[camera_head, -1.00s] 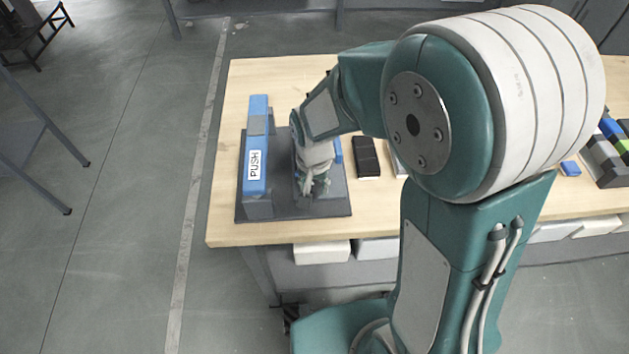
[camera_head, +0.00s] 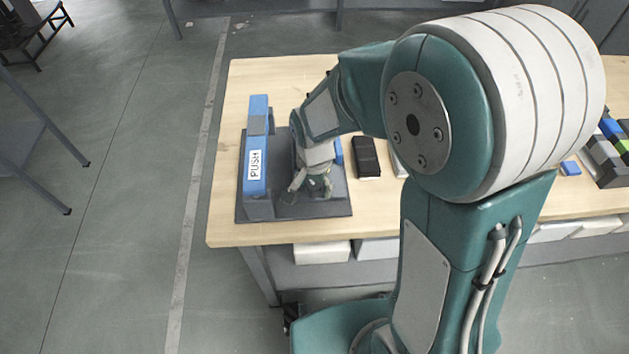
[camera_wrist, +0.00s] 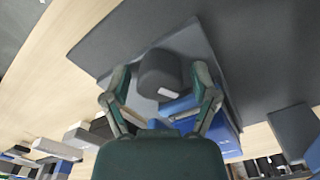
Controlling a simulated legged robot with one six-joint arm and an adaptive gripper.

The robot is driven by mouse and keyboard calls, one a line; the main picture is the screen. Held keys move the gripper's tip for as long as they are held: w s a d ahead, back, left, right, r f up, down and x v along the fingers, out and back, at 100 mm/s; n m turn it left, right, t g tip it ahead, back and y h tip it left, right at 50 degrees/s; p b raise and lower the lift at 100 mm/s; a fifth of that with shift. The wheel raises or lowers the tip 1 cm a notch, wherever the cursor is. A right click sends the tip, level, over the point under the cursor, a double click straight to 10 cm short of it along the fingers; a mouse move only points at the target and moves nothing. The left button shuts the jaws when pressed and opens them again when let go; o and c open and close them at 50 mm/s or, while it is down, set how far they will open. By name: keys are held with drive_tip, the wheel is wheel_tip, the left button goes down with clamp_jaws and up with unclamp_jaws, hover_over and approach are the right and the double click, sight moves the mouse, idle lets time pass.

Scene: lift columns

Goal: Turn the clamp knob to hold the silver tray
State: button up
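The dark rounded clamp knob (camera_wrist: 160,73), with a small white mark on its side, shows in the wrist view. My gripper (camera_wrist: 161,70) is open, with one finger on each side of the knob and a visible gap to each. In the head view my gripper (camera_head: 311,190) is low over the dark grey base plate (camera_head: 325,209), and it hides the knob there. A light grey surface lies below the knob in the wrist view, beside a blue part (camera_wrist: 182,105). I cannot tell whether that surface is the silver tray.
A blue bar labelled PUSH (camera_head: 255,175) stands on the plate's left side. A black block (camera_head: 367,158) lies to the right on the wooden table (camera_head: 280,75). Coloured blocks (camera_head: 607,152) are at the far right. My arm hides much of the table's middle.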

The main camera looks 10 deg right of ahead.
drive_tip(key=shift+r, duration=3.55)
drive_tip(key=n, duration=0.2)
drive_tip(key=r+n, duration=0.1)
drive_tip(key=n, duration=0.1)
drive_tip(key=shift+n, duration=0.4)
drive_tip(key=n, duration=0.4)
drive_tip(key=shift+r, duration=0.4)
drive_tip(key=shift+s+f, duration=0.1)
drive_tip(key=shift+f, duration=4.3)
